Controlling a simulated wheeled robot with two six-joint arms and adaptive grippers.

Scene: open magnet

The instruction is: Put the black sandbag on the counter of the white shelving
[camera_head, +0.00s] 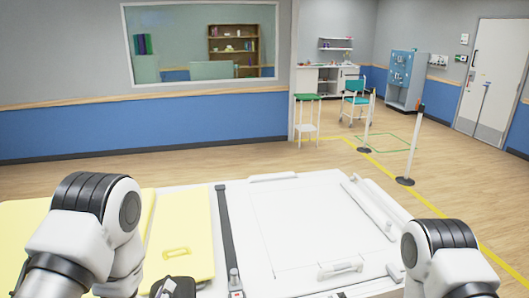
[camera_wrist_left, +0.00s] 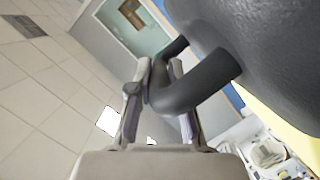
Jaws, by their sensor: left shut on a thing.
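The black sandbag (camera_wrist_left: 275,55) fills the upper right of the left wrist view, with a thick dark loop handle (camera_wrist_left: 200,88). My left gripper (camera_wrist_left: 160,72) has its fingers on either side of this handle and is shut on it. In the head view a dark shape shows at the bottom edge by my left arm; I cannot tell if it is gripper or bag. The white shelving (camera_head: 325,80) stands far off at the back wall, with a counter and small things on it. My right gripper is out of the head view; only its arm shows.
A white bed-like table (camera_head: 235,190) with yellow pads (camera_head: 180,238) is right in front of me. Open wooden floor lies between.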

